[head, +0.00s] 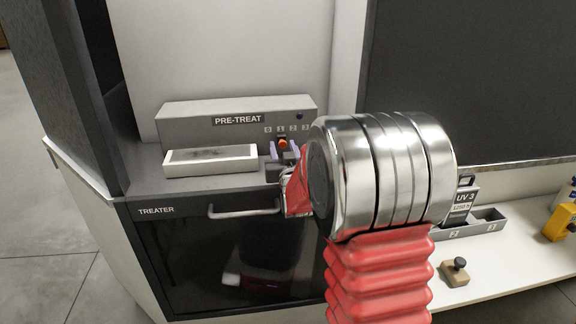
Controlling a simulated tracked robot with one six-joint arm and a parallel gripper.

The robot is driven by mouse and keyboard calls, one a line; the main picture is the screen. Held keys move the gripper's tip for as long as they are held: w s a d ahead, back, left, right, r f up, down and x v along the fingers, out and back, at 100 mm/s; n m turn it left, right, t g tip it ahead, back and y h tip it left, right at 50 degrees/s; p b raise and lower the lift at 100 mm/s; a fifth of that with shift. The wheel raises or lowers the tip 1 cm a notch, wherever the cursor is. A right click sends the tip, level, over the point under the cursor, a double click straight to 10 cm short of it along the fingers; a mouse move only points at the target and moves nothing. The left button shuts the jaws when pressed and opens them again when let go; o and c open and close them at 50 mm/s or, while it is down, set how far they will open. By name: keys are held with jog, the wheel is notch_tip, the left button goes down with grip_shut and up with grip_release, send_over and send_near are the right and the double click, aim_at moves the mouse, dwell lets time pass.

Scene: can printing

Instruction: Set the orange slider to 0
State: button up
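The orange slider (283,143) shows as a small orange knob on the front of the grey PRE-TREAT unit (190,128). It sits below a row of marks that seem to read 0, 1, 2, 3 from left to right, nearest the 1. My gripper (285,150) reaches in from the right, with one pale purple fingertip on each side of the knob. The fingers look apart, with a small gap to the knob on both sides. The slider's track is mostly hidden by my gripper and red wrist.
A white tray-like block (211,160) lies left of the slider. A TREATER cabinet with a handle (244,211) is below. At right are a grey holder (488,224) with a UV-3 item (463,200), a small dark-knobbed block (455,272) and a yellow item (559,222).

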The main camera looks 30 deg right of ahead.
jog(key=v, duration=1.1)
jog(key=shift+s, duration=0.1)
jog(key=shift+a+r+g+y, duration=0.1)
jog(key=shift+a+g+y, duration=0.2)
jog(key=shift+a, duration=0.2)
jog(key=s+a, duration=0.1)
jog(key=a+g+y, duration=0.1)
jog(key=a, duration=0.1)
jog(key=s+a+n+g+y, duration=0.1)
jog(key=a, duration=0.1)
jog(key=shift+s+a, duration=0.2)
jog(key=shift+s, duration=0.2)
jog(key=s+a+f+n+g+y, duration=0.1)
jog(key=s+a+g, duration=0.3)
jog(key=s, duration=0.8)
jog(key=s+a+f+n+g+y, duration=0.2)
jog(key=s+a+g, duration=0.2)
jog(key=s+a, duration=0.4)
jog(key=s, duration=0.5)
jog(key=shift+a+f+g+y, duration=0.15)
jog(key=shift+a+g+y, duration=0.15)
jog(key=shift+a+g, duration=0.1)
jog(key=shift+s+d, duration=0.1)
jog(key=shift+s, duration=0.05)
jog(key=shift+c, duration=0.9)
